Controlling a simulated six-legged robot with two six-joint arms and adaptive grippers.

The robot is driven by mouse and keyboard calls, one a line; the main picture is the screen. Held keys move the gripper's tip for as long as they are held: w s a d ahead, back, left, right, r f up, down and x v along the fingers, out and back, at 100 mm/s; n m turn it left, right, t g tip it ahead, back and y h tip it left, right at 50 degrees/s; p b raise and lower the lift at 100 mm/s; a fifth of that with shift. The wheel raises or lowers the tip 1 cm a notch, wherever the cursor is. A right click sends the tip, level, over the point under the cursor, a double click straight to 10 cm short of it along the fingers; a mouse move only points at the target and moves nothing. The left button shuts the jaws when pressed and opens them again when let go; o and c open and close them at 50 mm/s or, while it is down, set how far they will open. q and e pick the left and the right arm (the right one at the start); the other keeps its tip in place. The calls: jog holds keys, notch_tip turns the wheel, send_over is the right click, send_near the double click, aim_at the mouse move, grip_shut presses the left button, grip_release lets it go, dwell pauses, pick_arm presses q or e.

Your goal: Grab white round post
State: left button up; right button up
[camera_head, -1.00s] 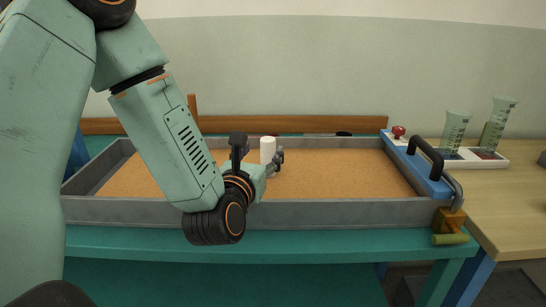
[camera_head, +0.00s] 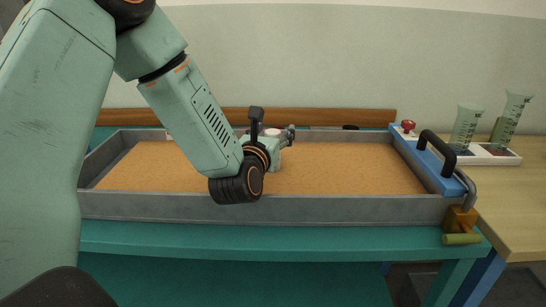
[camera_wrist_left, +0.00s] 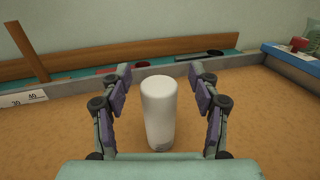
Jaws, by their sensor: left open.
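The white round post (camera_wrist_left: 159,108) stands upright on the orange sand in the left wrist view. It is between the two spread fingers of my left gripper (camera_wrist_left: 160,84), with a visible gap on each side. In the head view my left gripper (camera_head: 273,124) is low over the middle of the tray and open. Only the top of the post (camera_head: 272,132) shows there; the rest is hidden behind my gripper and wrist. My right gripper is not in view.
A grey-walled tray (camera_head: 300,208) of sand rests on a teal table (camera_head: 290,240). A blue block with a black handle (camera_head: 436,148) is at its right end. Sand right of the gripper is clear.

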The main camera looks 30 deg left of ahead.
pick_arm(q)
jog(key=shift+w+a+f, duration=0.1)
jog(key=shift+w+a, duration=0.05)
jog(key=shift+c, duration=1.3)
jog(key=c, duration=0.4)
grip_shut()
